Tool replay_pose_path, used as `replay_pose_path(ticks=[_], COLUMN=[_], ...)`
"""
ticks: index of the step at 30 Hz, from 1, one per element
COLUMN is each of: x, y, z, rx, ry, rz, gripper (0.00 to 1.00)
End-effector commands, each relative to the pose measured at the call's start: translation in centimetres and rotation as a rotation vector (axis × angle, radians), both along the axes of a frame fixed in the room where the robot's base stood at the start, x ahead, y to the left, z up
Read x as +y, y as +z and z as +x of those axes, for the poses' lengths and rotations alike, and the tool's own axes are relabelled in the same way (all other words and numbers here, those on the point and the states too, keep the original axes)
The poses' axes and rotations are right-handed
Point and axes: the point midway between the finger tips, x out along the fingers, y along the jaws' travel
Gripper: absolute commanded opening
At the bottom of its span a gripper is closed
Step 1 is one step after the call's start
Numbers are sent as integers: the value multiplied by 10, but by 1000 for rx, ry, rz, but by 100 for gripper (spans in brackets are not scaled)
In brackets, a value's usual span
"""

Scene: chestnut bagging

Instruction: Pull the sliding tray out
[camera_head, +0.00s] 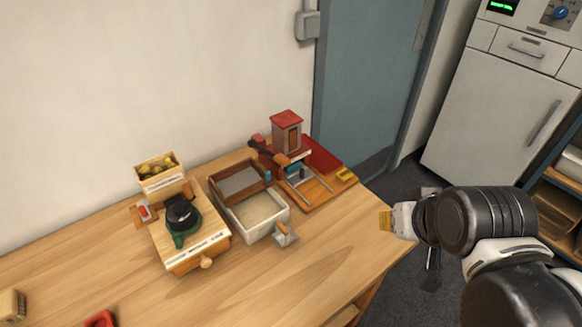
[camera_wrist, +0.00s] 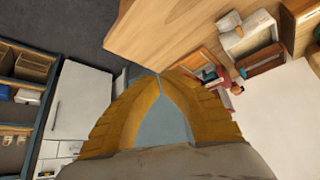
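A wooden box (camera_head: 190,243) on the table has a pale front strip and a round wooden knob (camera_head: 206,262); a black and green object (camera_head: 181,215) sits on top. Beside it is a brown and white open tray (camera_head: 283,218) with a small metal scoop-like piece at its front right corner. I cannot tell for certain which of these is the sliding tray. My gripper (camera_head: 385,221) has yellow fingertips and is off the table's right edge, apart from all of these. In the wrist view its fingers (camera_wrist: 160,75) meet at the tips, with nothing visible held.
A red-roofed wooden stand (camera_head: 287,133) is at the back right of the table (camera_head: 330,262). A crate of chestnuts (camera_head: 160,180) stands at the back left. A red piece (camera_head: 101,318) lies at the front left. The table's front middle is clear. A white cabinet (camera_head: 490,120) is right.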

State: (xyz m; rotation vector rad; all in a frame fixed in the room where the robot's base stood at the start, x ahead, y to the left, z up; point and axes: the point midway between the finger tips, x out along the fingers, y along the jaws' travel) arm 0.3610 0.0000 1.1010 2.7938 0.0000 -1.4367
Motion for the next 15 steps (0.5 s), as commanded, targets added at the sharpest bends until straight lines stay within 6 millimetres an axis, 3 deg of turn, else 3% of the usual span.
replay_pose_path(ticks=[3, 6, 7, 11, 15], x=[0, 1, 1, 9, 28], y=[0, 1, 2, 10, 19], z=[0, 2, 3, 26, 74], rx=[0, 1, 3, 22, 64], ry=[0, 2, 7, 44, 125], rz=[0, 0, -1, -4, -17], gripper=[0, 31, 36, 36, 36])
